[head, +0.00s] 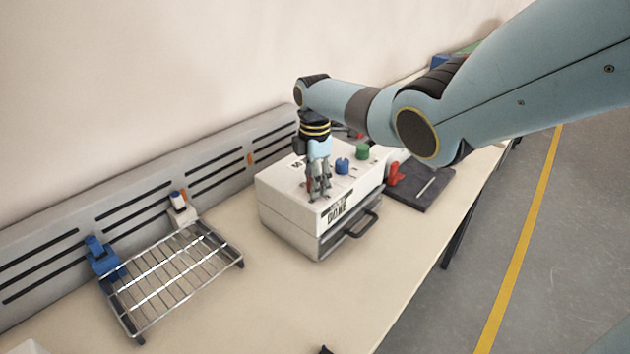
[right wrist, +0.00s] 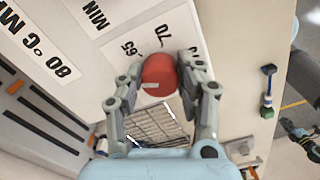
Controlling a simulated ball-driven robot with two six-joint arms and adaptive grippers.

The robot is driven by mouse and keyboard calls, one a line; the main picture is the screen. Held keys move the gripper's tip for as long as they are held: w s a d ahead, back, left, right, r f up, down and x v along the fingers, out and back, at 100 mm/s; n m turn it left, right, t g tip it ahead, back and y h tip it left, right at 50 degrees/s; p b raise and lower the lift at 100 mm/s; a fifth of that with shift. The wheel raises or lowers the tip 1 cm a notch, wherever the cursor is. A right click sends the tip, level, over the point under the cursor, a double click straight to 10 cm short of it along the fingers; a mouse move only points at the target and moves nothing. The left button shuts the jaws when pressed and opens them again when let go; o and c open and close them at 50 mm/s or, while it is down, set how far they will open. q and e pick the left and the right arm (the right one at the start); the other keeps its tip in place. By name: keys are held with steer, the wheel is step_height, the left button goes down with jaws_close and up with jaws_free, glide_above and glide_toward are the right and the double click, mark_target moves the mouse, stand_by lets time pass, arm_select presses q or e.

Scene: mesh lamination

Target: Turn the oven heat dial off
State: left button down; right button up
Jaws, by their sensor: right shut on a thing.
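The white oven (head: 283,215) stands on the table with dials on its top and a dark-handled front. The red dial (right wrist: 159,72) is between the fingers of my right gripper (right wrist: 160,82), which is shut on it from above. A white mark shows on the dial's near side, and the printed numbers 65 and 70 lie beside it. In the head view my right gripper (head: 319,196) hides most of this dial. A blue dial (head: 342,166) and a green dial (head: 362,151) stand farther right on the top.
A slotted grey rail (head: 130,225) runs along the wall. A dark plate (head: 420,190) and a red handle (head: 395,174) are right of the oven.

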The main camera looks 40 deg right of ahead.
steer(key=shift+w+r+n, duration=0.1)
steer(key=shift+n, duration=2.1)
steer(key=o, duration=1.1)
steer(key=shift+o, duration=0.2)
step_height(320, 180, up, 12)
